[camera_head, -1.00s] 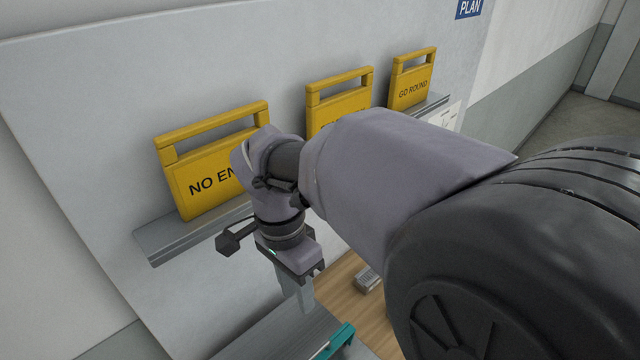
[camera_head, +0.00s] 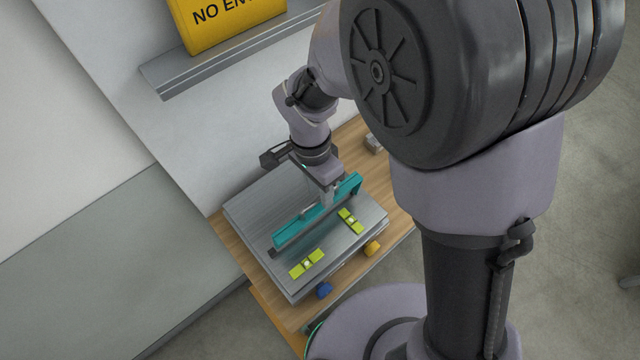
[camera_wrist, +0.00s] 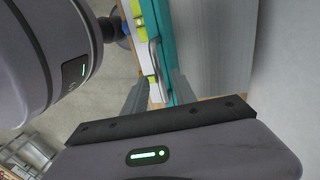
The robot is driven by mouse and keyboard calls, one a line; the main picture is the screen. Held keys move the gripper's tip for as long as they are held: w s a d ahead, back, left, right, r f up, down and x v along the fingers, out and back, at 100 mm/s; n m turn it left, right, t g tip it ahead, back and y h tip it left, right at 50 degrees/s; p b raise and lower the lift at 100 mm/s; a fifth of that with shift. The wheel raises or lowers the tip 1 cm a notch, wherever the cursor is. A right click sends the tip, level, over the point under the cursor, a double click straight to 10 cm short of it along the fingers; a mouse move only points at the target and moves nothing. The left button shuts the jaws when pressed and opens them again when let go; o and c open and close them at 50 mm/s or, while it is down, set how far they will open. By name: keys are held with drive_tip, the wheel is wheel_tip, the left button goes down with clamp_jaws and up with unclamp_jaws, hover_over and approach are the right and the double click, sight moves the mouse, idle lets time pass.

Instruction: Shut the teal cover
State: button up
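The teal cover (camera_head: 300,226) stands raised, seen nearly edge-on, across the grey metal box (camera_head: 262,208) on the wooden bench. It also shows as a teal strip in the wrist view (camera_wrist: 186,40). A silver bar handle (camera_wrist: 154,62) runs along the cover's side in the wrist view. My gripper (camera_head: 327,202) points down at the cover's right part in the head view. In the wrist view my gripper (camera_wrist: 158,82) has its fingers apart, with the handle's end between or just beyond them. I cannot tell whether they touch the handle or cover.
Two yellow-green pieces (camera_head: 306,263) (camera_head: 350,220) lie on the box's near side. A blue knob (camera_head: 324,290) and a yellow one (camera_head: 372,248) are at its front. A wall shelf (camera_head: 215,62) with a yellow sign (camera_head: 225,22) is behind. A small grey item (camera_head: 373,143) lies on the bench.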

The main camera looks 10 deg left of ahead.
clamp_jaws()
idle(1.3)
